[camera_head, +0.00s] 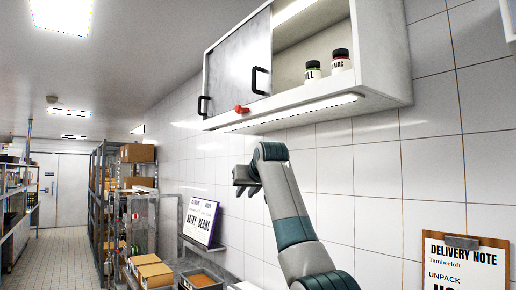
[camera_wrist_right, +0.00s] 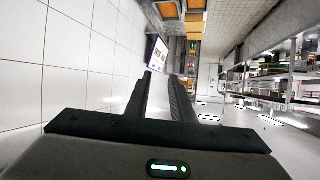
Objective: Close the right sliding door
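A white wall cabinet (camera_head: 377,98) hangs at the upper right in the head view. Its grey sliding door (camera_head: 237,68) covers the left part, and the right part stands open. One black handle (camera_head: 260,81) is at the door's right edge, and another black handle (camera_head: 203,105) is at the cabinet's left end. Two jars (camera_head: 312,71) (camera_head: 341,61) stand in the open part. My right gripper (camera_head: 240,181) is below the cabinet, apart from the door and handles. Its fingers also show in the wrist view (camera_wrist_right: 164,78), spread with nothing between them. My left gripper is out of view.
A red knob (camera_head: 241,109) sits at the cabinet's lower edge. A sign (camera_head: 200,221) leans by the tiled wall, and a delivery note clipboard (camera_head: 464,262) is at the lower right. Shelving with boxes (camera_head: 137,153) stands on the left. The space around the gripper looks clear.

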